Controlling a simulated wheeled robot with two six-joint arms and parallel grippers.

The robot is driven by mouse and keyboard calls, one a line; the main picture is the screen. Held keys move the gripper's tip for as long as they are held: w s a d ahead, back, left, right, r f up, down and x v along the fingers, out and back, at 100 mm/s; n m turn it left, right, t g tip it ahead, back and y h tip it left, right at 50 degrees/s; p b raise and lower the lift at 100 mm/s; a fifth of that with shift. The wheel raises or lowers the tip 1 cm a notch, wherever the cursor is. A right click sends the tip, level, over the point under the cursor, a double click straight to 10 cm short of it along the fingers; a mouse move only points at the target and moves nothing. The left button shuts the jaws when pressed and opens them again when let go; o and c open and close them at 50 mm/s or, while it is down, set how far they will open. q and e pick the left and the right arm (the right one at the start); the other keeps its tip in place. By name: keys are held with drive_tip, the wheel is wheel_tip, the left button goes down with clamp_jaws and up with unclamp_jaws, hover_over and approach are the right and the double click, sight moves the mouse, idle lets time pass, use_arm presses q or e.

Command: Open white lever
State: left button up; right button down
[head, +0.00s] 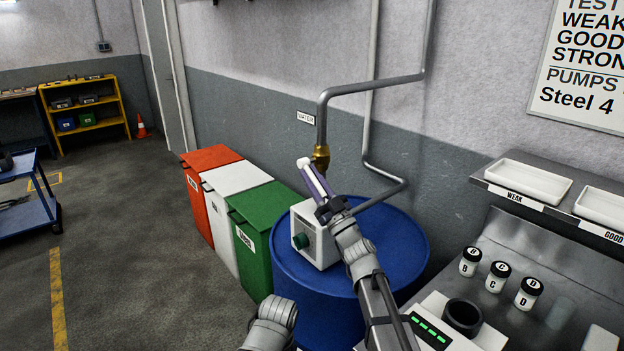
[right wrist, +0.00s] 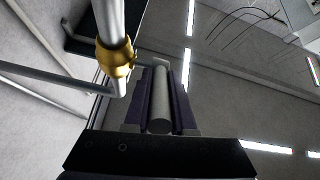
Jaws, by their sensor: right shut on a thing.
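The white lever (head: 312,178) sits beside the brass valve (head: 321,157) at the lower end of the grey water pipe. In the right wrist view, the lever (right wrist: 160,112) is a pale grey rod running lengthwise between my fingers, and the brass valve (right wrist: 116,60) is just left of the fingertips. My right gripper (head: 308,172) is shut on the lever; its dark purple fingers lie along both sides, and it also shows in the right wrist view (right wrist: 160,85). My left gripper is not in view.
A blue drum (head: 400,240) stands below the valve, with a white box with a green knob (head: 316,234) on it. Red, white and green bins (head: 258,232) stand to the left. A bench (head: 555,260) with several jars is at the right. The pipe (head: 375,85) runs along the wall.

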drive_tip(key=c, duration=0.8)
unclamp_jaws()
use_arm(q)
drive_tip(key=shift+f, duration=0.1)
use_arm(e)
drive_tip(key=shift+o, duration=0.2)
use_arm(q)
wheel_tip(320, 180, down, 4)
drive_tip(key=b, duration=0.4)
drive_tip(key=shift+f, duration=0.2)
use_arm(e)
drive_tip(key=v, duration=0.8)
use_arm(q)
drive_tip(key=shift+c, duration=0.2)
use_arm(e)
drive_tip(key=shift+r, duration=0.1)
